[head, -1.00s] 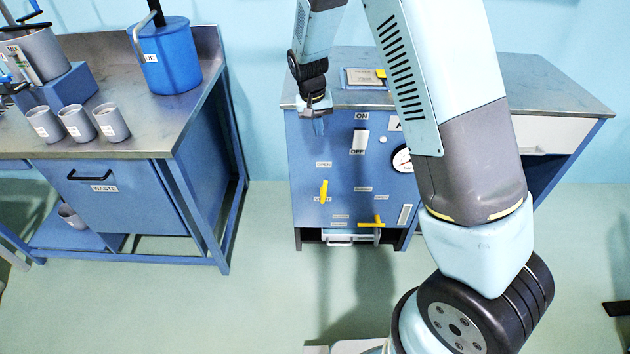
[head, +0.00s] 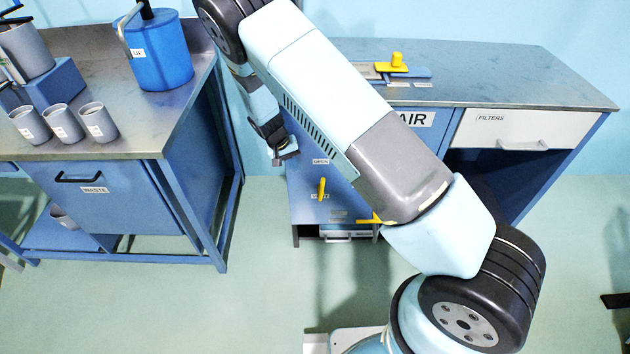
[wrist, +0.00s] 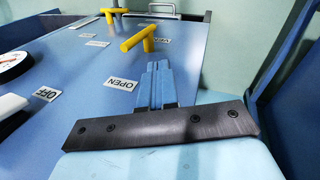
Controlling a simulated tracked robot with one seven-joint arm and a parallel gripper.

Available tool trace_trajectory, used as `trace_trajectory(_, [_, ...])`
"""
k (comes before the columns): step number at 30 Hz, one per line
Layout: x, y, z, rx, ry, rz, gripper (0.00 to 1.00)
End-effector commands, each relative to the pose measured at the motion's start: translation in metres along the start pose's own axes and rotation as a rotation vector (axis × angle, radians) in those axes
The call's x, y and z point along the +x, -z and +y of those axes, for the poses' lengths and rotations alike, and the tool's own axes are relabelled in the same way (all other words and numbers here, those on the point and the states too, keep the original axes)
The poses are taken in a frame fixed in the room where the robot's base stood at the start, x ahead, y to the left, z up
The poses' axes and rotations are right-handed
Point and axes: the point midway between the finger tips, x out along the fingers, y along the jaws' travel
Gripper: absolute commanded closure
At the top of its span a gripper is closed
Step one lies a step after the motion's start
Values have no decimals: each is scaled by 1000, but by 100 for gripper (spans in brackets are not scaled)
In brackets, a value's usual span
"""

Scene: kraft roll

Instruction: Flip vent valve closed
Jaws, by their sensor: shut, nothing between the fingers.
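The vent valve is a yellow handle (head: 322,188) on the blue front panel, standing upright in the head view below a small label. In the wrist view the yellow handle (wrist: 138,38) lies beyond my fingertips, with an OPEN label (wrist: 122,84) on the near side and a partly hidden label beside it. My gripper (head: 284,158) is at the panel's left edge, above and left of the handle. In the wrist view my gripper (wrist: 157,66) has its blue fingers together, empty and apart from the handle.
A second yellow handle (head: 371,219) lies sideways lower on the panel, partly behind my arm. A white switch (wrist: 10,106) and a gauge (wrist: 14,65) are on the panel. The waste bench (head: 120,195) stands left, with a floor gap between.

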Motion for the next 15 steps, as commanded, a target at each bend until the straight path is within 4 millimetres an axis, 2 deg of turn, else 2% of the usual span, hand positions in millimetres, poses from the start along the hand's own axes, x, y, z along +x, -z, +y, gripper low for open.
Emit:
trace_trajectory(8, [9,0,-1,-3,0,0,100])
trace_trajectory(15, [47,-1,-1,-3,-2,-2,100])
